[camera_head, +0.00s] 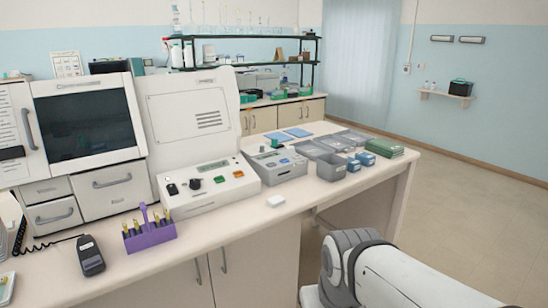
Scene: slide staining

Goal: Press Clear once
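Two devices with controls stand on the bench. Lettering is too small to read, so I cannot tell which button is Clear. My arm shows at the lower right, in front of the bench and apart from both devices. My gripper is not in view.
A purple rack (150,238) with yellow-topped items, a dark handheld device (90,256) and a white block (276,201) lie near the bench's front edge. Grey trays (331,168), blue boxes (366,158) and a green stack (385,148) stand right. Floor at right is clear.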

